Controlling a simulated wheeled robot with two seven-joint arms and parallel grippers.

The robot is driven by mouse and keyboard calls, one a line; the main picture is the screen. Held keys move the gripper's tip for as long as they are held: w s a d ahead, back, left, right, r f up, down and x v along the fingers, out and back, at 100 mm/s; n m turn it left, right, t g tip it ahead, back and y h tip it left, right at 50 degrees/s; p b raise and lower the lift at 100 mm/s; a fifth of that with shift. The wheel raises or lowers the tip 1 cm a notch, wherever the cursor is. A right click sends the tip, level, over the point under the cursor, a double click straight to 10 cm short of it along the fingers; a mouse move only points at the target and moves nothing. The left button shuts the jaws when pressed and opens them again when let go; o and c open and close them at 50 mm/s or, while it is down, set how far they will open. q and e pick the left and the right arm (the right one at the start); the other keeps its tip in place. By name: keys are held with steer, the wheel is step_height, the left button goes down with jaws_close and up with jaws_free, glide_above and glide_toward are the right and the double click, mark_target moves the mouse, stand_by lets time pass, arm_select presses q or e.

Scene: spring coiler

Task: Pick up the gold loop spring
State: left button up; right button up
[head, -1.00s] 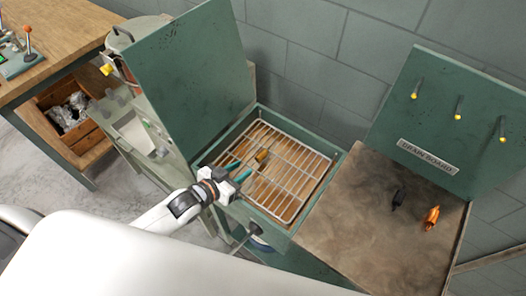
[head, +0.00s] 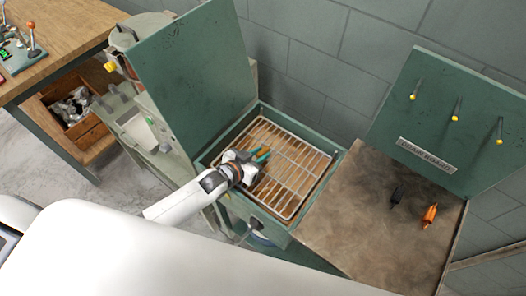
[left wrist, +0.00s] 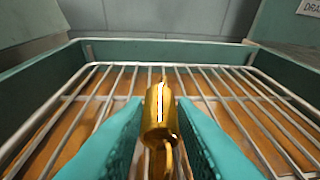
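The gold loop spring (left wrist: 160,115) is a shiny gold cylinder with thin ends, on or just above the white wire rack (left wrist: 88,100) in the left wrist view. It sits between the two teal fingers of my left gripper (left wrist: 160,150), which are spread with a gap on each side of it. In the head view my left gripper (head: 259,156) reaches into the green bin over the rack (head: 304,179), and the spring is hidden behind it. My right gripper does not show in either view.
The green bin's raised lid (head: 185,80) stands at the left. On the drainboard (head: 375,235) at the right lie a black spring (head: 398,194) and an orange spring (head: 430,214). The rack's right half is clear. The bin's rim (left wrist: 190,50) surrounds the rack.

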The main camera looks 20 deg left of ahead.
arm_select(q)
jaws_close()
steer(key=shift+r, duration=0.1)
step_height(320, 180, up, 9)
steer(key=shift+b, duration=0.3)
step_height(320, 180, up, 6)
steer(key=f+p, duration=0.1)
steer(key=p, duration=0.4)
step_height(320, 180, up, 8)
steer(key=p, duration=0.7)
glide_above(259, 154)
steer(key=shift+s, duration=0.1)
steer(key=shift+f, duration=0.1)
